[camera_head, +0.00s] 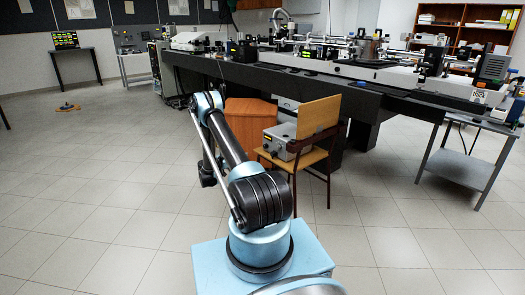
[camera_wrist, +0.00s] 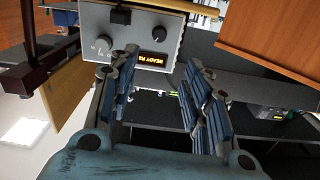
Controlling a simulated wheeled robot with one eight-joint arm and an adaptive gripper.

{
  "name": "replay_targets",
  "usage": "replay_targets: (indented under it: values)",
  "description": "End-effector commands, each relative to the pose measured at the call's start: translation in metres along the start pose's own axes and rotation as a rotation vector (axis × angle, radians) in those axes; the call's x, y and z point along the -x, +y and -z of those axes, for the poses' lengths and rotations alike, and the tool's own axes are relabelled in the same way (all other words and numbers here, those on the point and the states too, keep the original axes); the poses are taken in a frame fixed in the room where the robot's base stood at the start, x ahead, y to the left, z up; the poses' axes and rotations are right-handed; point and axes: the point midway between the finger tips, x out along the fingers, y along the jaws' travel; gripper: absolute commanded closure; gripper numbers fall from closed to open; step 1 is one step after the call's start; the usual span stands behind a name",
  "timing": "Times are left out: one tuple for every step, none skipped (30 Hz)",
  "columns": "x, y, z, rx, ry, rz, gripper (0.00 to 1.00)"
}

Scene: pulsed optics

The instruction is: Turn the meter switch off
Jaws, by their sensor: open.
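The meter is a grey box (camera_head: 285,141) on the seat of a wooden chair in the head view. In the wrist view the meter (camera_wrist: 143,19) appears upside down at the top, with an amber lit display (camera_wrist: 154,60), a round black knob (camera_wrist: 104,43) and a black switch or knob (camera_wrist: 120,16). The display seems to read "READY". Which control is the switch I cannot tell for sure. My gripper (camera_wrist: 162,60) is open and empty, its fingertips pointing toward the meter's lower-edge area in the picture. Contact is not evident.
The wooden chair (camera_head: 318,115) stands by a long dark optics bench (camera_head: 250,74) with instruments on it. A wooden cabinet (camera_head: 249,118) is beside the chair. A grey side table (camera_head: 458,166) stands at right.

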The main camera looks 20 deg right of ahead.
Motion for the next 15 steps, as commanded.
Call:
replay_targets:
  values:
    - [-0.001,0.000,-0.002,-0.002,0.003,0.000,0.55]
    - [-0.002,0.001,-0.003,-0.003,0.005,0.000,0.55]
    - [-0.004,0.001,-0.003,-0.004,0.005,0.000,0.55]
    - [-0.006,0.001,-0.003,-0.004,0.006,0.000,0.55]
    - [-0.009,0.001,-0.003,-0.004,0.006,0.000,0.55]
    - [-0.014,0.001,-0.003,-0.004,0.005,-0.001,0.55]
    - [-0.018,0.001,-0.003,-0.004,0.005,-0.001,0.55]
    - [-0.023,0.001,-0.003,-0.004,0.005,-0.002,0.55]
    - [-0.029,0.002,-0.003,-0.004,0.005,-0.002,0.55]
    - [-0.034,0.002,-0.003,-0.004,0.005,-0.002,0.55]
    - [-0.040,0.001,-0.003,-0.004,0.005,-0.002,0.55]
    - [-0.047,0.001,-0.003,-0.004,0.005,-0.002,0.55]
    - [-0.052,0.001,-0.003,-0.004,0.005,-0.002,0.55]
    - [-0.058,0.001,-0.003,-0.004,0.005,-0.002,0.55]
    - [-0.065,0.001,-0.003,-0.004,0.005,-0.002,0.55]
